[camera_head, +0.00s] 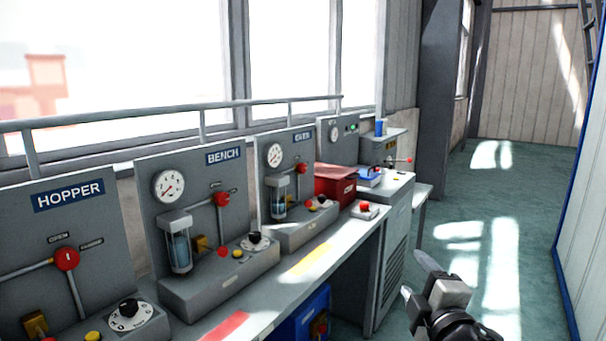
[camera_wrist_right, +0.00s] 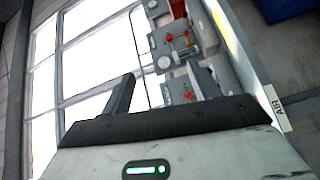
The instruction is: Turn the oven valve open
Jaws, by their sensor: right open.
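The oven panel (camera_head: 265,180) is the third grey panel along the bench, with a sign that seems to read OVEN (camera_head: 303,137). Its valve is a red knob (camera_head: 302,168) on a grey pipe, right of a gauge and a clear cylinder. The knob's exact setting is too small to read. My right gripper (camera_head: 413,274) is open and empty, over the floor to the right of the bench, well apart from the valve. In the right wrist view its fingers (camera_wrist_right: 160,88) are spread, with panels and red knobs in the distance beyond them. My left gripper is out of view.
Hopper (camera_head: 68,195) and bench (camera_head: 224,156) panels with similar red knobs stand nearer on the left. A red box (camera_head: 335,184) and a red button (camera_head: 365,207) sit right of the oven panel. A blue bin (camera_head: 300,318) is under the bench. The aisle floor (camera_head: 500,240) is clear.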

